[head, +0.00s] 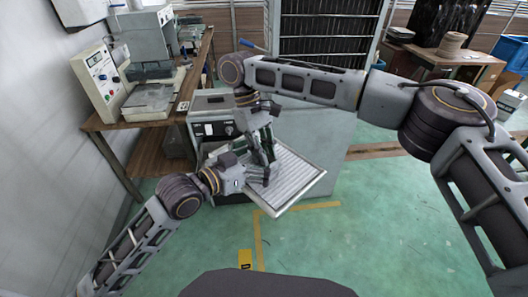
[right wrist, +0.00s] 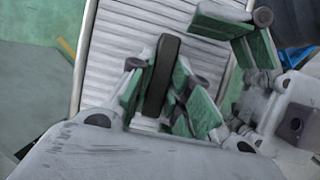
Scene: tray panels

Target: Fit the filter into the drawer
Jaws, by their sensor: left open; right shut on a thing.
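The filter (head: 297,177) is a pale ribbed panel with a thin rim, at the front of a grey machine. It fills much of the right wrist view (right wrist: 130,45). My right gripper (head: 265,150) is shut on a dark upright grip (right wrist: 162,75) standing over the ribs, apparently the filter's handle. My left gripper (head: 264,172) is open beside it, over the panel's left part; its green-padded finger shows in the right wrist view (right wrist: 258,45). The drawer is not clearly distinguishable under the panel and arms, so I cannot tell how the filter sits in it.
The grey machine (head: 213,128) stands behind the grippers. A wooden bench (head: 150,120) with instruments is at the left, near the wall. A dark slatted rack (head: 325,35) stands behind. Green floor (head: 370,220) is clear at front right, with yellow tape lines.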

